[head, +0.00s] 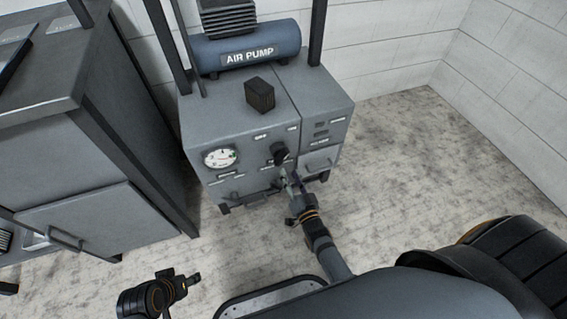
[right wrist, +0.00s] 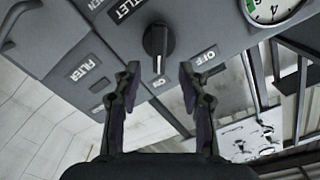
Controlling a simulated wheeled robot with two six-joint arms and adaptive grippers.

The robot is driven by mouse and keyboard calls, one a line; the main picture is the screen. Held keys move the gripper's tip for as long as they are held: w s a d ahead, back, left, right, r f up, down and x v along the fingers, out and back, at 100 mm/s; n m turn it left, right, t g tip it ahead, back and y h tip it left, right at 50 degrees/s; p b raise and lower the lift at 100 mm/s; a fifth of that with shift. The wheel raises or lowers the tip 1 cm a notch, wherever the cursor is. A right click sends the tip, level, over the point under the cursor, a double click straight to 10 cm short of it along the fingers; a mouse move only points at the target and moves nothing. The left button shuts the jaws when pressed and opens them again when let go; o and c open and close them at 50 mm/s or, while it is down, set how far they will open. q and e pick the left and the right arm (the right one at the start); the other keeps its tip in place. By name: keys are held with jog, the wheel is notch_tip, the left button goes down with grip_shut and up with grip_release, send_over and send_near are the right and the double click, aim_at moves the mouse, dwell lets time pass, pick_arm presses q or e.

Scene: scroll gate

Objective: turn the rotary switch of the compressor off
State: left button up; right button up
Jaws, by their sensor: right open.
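The compressor (head: 240,130) is a grey cabinet with a blue tank marked AIR PUMP on top. Its black rotary switch (head: 279,153) is on the front panel. In the right wrist view the switch (right wrist: 158,42) has a white mark pointing down in the picture, towards a small, partly readable ON label (right wrist: 160,84). An OFF label (right wrist: 206,57) is to the right. My right gripper (right wrist: 158,82) is open, its fingers apart and empty, just short of the switch. In the head view it (head: 288,182) is just below the switch. My left gripper (head: 186,282) is low at the left, away from the compressor.
A round gauge (head: 220,158) is on the panel left of the switch. A black box (head: 259,95) stands on top of the cabinet. A grey workbench cabinet (head: 90,215) is at the left. The floor (head: 400,150) to the right is clear.

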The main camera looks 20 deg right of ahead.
aim_at(283, 160)
jog(key=w+b, duration=0.1)
jog(key=w, duration=0.5)
jog(key=shift+w+a+f+b, duration=0.1)
jog(key=shift+w+f+b, duration=0.05)
jog(key=shift+b, duration=0.25)
jog(key=shift+w, duration=0.35)
pick_arm(q)
jog(key=shift+w+d+f+t, duration=0.2)
jog(key=shift+f+t, duration=0.2)
jog(key=shift+f, duration=0.2)
jog(key=shift+w+d+f+t, duration=0.1)
jog(key=shift+d+f+t, duration=0.1)
jog(key=shift+f+t, duration=0.3)
pick_arm(e)
grip_shut()
